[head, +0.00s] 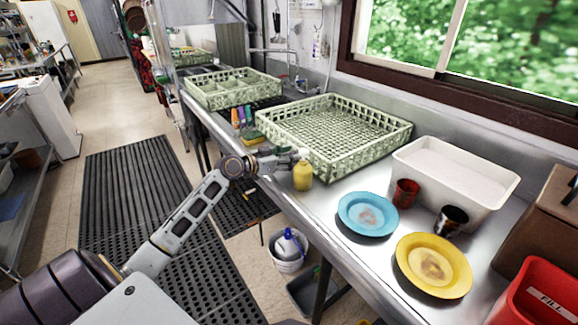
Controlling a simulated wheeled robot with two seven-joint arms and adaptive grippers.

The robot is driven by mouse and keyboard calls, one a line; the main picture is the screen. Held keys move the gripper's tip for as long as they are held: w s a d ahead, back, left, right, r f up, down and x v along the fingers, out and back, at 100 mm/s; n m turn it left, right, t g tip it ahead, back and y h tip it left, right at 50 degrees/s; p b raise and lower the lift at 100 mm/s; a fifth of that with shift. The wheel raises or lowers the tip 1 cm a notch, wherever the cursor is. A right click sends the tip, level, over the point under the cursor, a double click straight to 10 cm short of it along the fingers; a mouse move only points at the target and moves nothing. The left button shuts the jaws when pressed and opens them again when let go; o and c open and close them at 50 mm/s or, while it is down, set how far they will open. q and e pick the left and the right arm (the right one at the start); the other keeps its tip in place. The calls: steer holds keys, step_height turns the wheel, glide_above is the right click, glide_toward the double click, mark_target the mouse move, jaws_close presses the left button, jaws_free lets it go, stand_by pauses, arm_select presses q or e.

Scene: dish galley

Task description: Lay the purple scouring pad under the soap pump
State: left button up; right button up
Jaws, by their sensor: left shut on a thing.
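The soap pump (303,177) is a yellow bottle with a pale top, upright near the counter's front edge, in front of the large green rack. My left gripper (291,160) reaches in from the left and is shut on the soap pump near its top. I cannot tell whether the bottle's base touches the counter. My right gripper is out of view.
A green-yellow sponge (252,138) lies left of the large green rack (345,125). A blue plate (368,214), a yellow plate (433,264), a red cup (405,192), a dark cup (451,220) and a white tub (455,180) occupy the counter's right. A bucket (289,250) stands below.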

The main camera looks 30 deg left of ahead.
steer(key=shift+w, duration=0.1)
arm_select(q)
steer(key=shift+f, duration=1.8)
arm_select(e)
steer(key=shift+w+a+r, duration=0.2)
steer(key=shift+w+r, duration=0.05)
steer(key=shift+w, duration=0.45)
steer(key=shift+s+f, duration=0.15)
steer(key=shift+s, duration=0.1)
arm_select(q)
steer(key=o, duration=0.4)
steer(key=shift+o, duration=0.4)
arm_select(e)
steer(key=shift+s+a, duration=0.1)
